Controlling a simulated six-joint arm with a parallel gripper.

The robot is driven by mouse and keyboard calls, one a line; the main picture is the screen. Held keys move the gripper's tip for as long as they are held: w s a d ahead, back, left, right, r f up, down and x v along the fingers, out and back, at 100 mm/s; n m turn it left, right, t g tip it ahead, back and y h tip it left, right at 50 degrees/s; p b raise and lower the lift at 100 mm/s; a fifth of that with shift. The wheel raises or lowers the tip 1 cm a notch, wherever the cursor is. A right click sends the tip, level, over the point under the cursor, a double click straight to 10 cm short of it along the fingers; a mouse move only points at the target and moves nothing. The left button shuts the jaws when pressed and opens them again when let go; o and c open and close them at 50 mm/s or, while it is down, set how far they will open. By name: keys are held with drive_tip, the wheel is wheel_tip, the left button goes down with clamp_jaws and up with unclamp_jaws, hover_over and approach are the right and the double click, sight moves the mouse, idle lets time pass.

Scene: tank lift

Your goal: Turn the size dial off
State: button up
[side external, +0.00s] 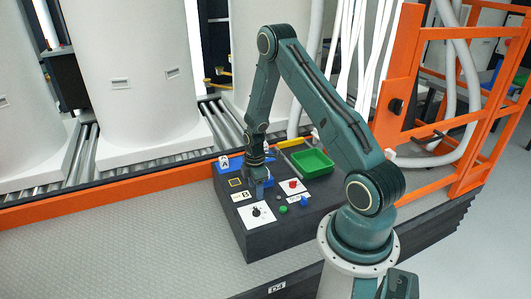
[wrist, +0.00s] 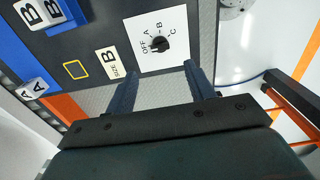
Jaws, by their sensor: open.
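The size dial is a black knob (wrist: 159,43) on a white plate (wrist: 180,57) marked OFF, A, B and C. Its pointer setting is too small to read surely. A card reading SIZE B (wrist: 112,63) lies beside it. In the side view the dial (side external: 256,212) is at the near left of the dark panel block (side external: 245,237). My gripper (wrist: 160,72) is open and empty, its fingers pointing toward the dial plate with the knob beyond and between their tips. In the side view my gripper (side external: 257,188) hangs over the panel just behind the dial, apart from it.
A red button (side external: 293,185) on a white plate, small green (side external: 283,209) and blue (side external: 304,202) pieces and a green tray (side external: 313,162) are on the panel's right and back. A blue tray with lettered blocks (wrist: 57,28) is at the left. An orange rail (side external: 110,193) runs behind.

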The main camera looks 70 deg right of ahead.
drive_tip(key=shift+r, duration=2.2)
drive_tip(key=a+r+m+t, duration=0.1)
drive_tip(key=a+r, duration=0.3)
drive_tip(key=r, duration=0.4)
drive_tip(key=s+a+r+m+t, duration=0.1)
drive_tip(key=a+r+m, duration=0.1)
drive_tip(key=a+r, duration=0.45)
drive_tip(key=a+r+m+t, duration=0.1)
drive_tip(key=a+r, duration=0.2)
drive_tip(key=r, duration=0.7)
drive_tip(key=s+a+r+m+t, duration=0.1)
drive_tip(key=s+a+r+m, duration=0.1)
drive_tip(key=s+a+r, duration=0.2)
drive_tip(key=s+a+r+m+t, duration=0.1)
drive_tip(key=s+a+r+m, duration=0.2)
drive_tip(key=s, duration=0.8)
drive_tip(key=a+r, duration=0.2)
drive_tip(key=a, duration=0.1)
drive_tip(key=shift+s+r+t, duration=0.2)
drive_tip(key=shift+s+t, duration=0.05)
drive_tip(key=shift+t, duration=0.05)
